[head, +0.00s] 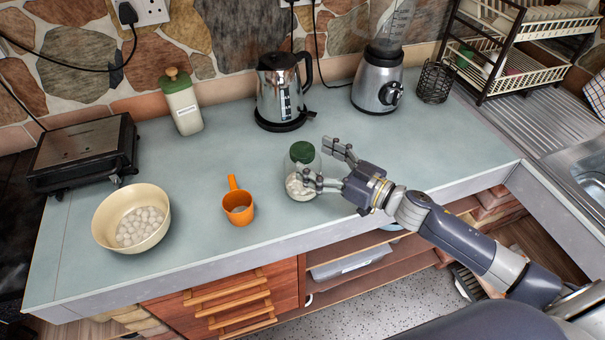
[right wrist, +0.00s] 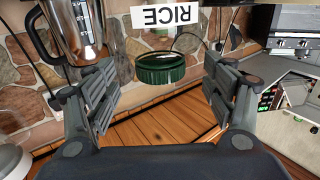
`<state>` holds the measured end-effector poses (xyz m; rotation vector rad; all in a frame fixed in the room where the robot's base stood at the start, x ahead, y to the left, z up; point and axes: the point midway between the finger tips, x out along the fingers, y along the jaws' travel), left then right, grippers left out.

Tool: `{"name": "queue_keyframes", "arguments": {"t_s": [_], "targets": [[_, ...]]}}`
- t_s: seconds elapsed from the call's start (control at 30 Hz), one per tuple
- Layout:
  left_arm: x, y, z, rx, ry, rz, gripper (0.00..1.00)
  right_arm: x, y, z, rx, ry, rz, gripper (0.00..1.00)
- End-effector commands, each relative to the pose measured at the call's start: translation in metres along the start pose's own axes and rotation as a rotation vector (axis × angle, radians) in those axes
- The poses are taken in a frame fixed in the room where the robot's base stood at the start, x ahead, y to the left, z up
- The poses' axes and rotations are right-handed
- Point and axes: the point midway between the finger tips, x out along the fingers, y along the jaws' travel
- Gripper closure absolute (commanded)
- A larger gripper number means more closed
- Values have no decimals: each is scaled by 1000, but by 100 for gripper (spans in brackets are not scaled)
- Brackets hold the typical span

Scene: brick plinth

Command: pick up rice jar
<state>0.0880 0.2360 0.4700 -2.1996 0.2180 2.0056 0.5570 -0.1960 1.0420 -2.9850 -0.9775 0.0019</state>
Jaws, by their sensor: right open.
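The rice jar (head: 302,188) is a clear jar with a green lid and pale contents, upright on the counter near its front edge. In the right wrist view, its green lid (right wrist: 160,68) and white RICE label (right wrist: 165,16) show ahead, between the fingers. My right gripper (head: 320,164) is open, just right of the jar, its fingers pointing left. One finger is on the far side and one on the near side; whether they touch the glass I cannot tell. My left gripper is not in view.
An orange cup (head: 239,212) and a cream bowl of white balls (head: 130,235) stand left of the jar. Behind are a kettle (head: 284,95), a cream canister (head: 183,105) and a blender (head: 378,80).

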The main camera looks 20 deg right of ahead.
Motion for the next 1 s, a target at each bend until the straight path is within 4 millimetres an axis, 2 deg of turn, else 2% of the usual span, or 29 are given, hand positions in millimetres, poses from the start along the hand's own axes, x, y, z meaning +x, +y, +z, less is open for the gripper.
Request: {"name": "queue_keyframes", "arguments": {"t_s": [0.17,0.3,0.63,0.9,0.97,1.0], "targets": [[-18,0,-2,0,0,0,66,25,0,-8,1,4,1,24],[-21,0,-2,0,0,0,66,42,0,-5,-1,3,1,24],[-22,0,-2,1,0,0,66,48,0,-2,-1,1,-1,24],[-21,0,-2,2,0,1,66,47,0,-2,-1,0,0,85],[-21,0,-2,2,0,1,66,47,0,-1,-1,-1,0,98],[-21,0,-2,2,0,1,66,47,-1,0,0,-2,0,100]]}}
